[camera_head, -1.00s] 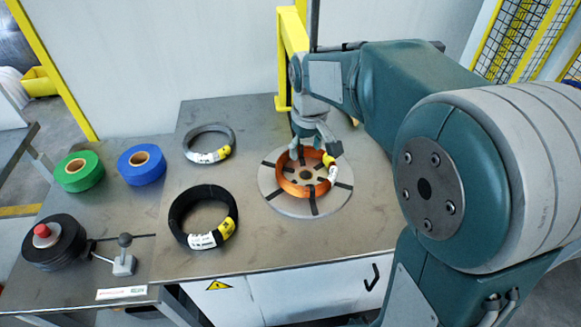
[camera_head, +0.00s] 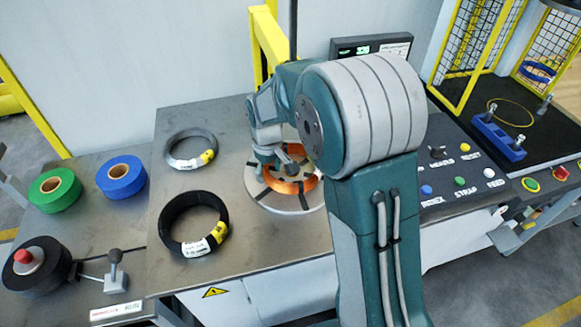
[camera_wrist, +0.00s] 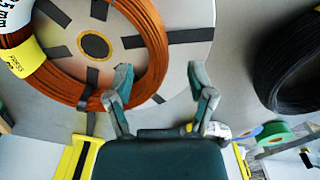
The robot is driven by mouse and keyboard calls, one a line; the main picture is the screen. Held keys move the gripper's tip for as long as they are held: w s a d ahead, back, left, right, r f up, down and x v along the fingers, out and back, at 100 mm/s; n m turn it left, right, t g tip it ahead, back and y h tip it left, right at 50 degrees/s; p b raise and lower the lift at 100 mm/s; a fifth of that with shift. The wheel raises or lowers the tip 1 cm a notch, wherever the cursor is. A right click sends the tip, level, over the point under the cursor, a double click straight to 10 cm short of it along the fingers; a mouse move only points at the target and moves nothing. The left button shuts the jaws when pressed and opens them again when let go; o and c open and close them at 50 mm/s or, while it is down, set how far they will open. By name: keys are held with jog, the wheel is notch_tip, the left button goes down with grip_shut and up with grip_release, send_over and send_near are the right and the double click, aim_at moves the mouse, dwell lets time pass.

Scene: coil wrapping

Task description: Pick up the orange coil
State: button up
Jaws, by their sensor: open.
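The orange coil (camera_head: 298,184) lies flat on a round grey disc with dark radial slots (camera_head: 262,196). In the head view my arm hides its right part. A label strip shows on it in the wrist view, where the coil (camera_wrist: 157,62) fills the upper left. My gripper (camera_head: 267,160) is over the coil's far left side. In the wrist view my gripper (camera_wrist: 158,80) is open and empty. Whether either finger touches the coil cannot be told.
A grey coil (camera_head: 170,155) and a black coil (camera_head: 170,222) lie left of the disc. Green (camera_head: 45,198) and blue (camera_head: 110,185) tape rolls are farther left. A yellow post (camera_head: 270,45) stands behind the disc. A button panel (camera_head: 455,165) is at the right.

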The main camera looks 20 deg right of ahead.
aim_at(270, 176)
notch_tip(270, 176, down, 3)
jog(key=shift+s+a+r, duration=0.1)
jog(key=shift+r, duration=0.05)
jog(key=shift+f, duration=0.3)
jog(key=shift+d, duration=0.35)
jog(key=shift+a, duration=0.2)
grip_shut()
jog(key=shift+r, duration=0.15)
